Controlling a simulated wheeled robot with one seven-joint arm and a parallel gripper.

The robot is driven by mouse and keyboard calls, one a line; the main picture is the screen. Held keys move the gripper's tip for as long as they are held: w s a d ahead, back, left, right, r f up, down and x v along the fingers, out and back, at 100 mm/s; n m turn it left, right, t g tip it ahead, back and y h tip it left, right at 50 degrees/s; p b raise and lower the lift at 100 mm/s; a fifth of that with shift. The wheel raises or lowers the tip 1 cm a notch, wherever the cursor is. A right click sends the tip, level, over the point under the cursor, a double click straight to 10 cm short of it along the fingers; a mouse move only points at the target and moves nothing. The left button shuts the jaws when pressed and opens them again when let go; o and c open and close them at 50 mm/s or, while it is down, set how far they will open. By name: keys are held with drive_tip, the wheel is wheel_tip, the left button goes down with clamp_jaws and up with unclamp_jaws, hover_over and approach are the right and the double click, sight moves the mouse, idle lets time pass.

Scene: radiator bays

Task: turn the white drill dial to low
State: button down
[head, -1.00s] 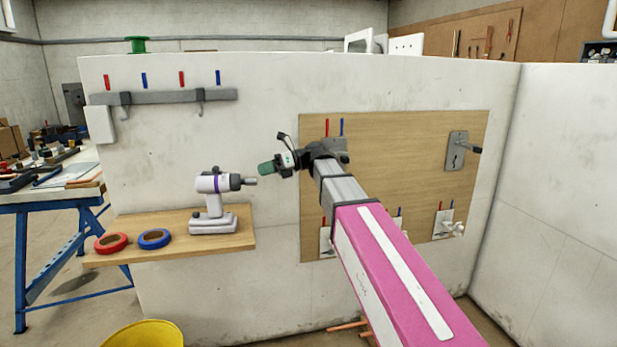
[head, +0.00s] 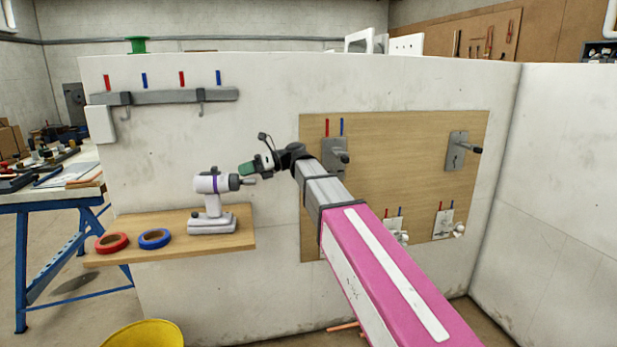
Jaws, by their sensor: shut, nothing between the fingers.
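The white drill (head: 211,200) stands upright on a wooden shelf (head: 235,240) at the left of the wall, its dark chuck pointing right. A purple band rings its body. No dial markings can be made out at this size. My gripper (head: 246,169) is just above and to the right of the drill's chuck, at the end of my arm reaching in from the lower right. It is shut and empty, with green fingertips together. It looks close to the chuck; whether it touches cannot be told.
A red tape roll (head: 112,243) and a blue tape roll (head: 154,238) lie on the shelf left of the drill. A hook rail (head: 170,97) is above. A wooden panel (head: 400,150) with lever handles is at right. A yellow bucket (head: 145,335) is below.

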drive_tip(key=shift+s+f, duration=0.35)
drive_tip(key=shift+s, duration=0.15)
idle(0.8)
drive_tip(key=shift+s+d+r, duration=0.1)
drive_tip(key=shift+s+r, duration=0.35)
idle(0.6)
drive_tip(key=shift+s+r, duration=0.15)
drive_tip(key=shift+s, duration=0.45)
drive_tip(key=shift+r, duration=0.1)
idle(0.4)
drive_tip(key=shift+w+d+r, duration=0.1)
drive_tip(key=shift+r, duration=0.2)
drive_tip(key=d, duration=0.6)
drive_tip(key=shift+w, duration=0.3)
